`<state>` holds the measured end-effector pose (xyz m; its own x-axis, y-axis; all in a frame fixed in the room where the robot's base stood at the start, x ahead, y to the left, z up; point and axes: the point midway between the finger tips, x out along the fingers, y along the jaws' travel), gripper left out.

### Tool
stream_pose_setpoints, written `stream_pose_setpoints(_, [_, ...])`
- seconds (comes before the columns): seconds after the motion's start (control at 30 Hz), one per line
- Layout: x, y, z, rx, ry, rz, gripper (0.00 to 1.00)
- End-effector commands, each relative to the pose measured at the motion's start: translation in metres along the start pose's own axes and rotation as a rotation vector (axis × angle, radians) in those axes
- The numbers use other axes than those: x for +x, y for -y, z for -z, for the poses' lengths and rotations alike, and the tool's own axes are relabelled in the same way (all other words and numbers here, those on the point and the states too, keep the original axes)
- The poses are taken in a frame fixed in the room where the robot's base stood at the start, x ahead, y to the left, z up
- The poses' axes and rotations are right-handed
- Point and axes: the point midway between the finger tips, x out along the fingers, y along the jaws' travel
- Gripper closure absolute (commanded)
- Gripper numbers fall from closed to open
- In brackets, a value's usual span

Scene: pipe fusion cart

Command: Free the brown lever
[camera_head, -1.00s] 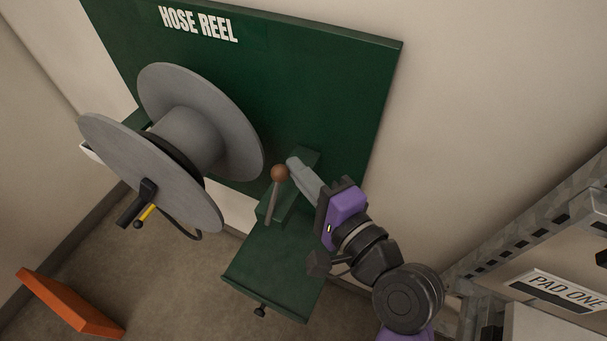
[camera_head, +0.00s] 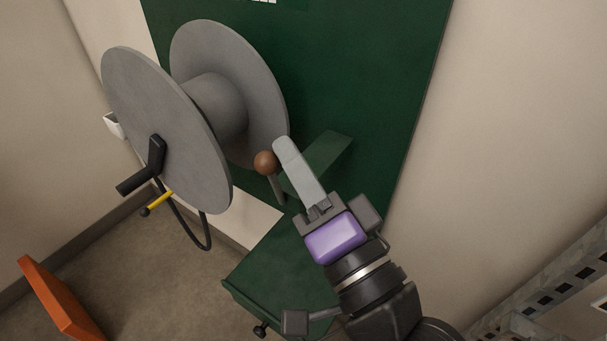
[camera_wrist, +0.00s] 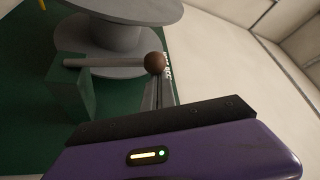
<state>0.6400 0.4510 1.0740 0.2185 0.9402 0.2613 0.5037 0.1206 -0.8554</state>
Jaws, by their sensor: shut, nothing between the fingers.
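The brown lever has a brown ball knob (camera_head: 265,162) on a grey rod (camera_head: 277,189) that rises from a green block (camera_head: 318,160) on the hose reel's board. In the wrist view the knob (camera_wrist: 155,62) shows near the fingertips, with its rod (camera_wrist: 88,62) running left to the block. My gripper (camera_head: 282,146) is shut and empty, its pale grey fingers beside the knob, on its right in the head view. I cannot tell whether the fingers touch the knob.
The grey hose reel (camera_head: 165,130) stands close on the left, with a black crank (camera_head: 140,178) and a small yellow handle (camera_head: 159,201). A green shelf (camera_head: 275,270) lies below the lever. An orange board (camera_head: 60,300) is at lower left. A perforated metal rack (camera_head: 560,285) is at lower right.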

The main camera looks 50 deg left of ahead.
Motion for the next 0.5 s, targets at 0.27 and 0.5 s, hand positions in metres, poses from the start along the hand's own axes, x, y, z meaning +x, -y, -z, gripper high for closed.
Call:
stream_pose_setpoints(0.27, [-0.009, 0.001, -0.015, -0.105, 0.001, 0.063, 1.00])
stream_pose_setpoints(0.5, [-0.011, 0.005, -0.019, -0.147, 0.001, 0.088, 1.00])
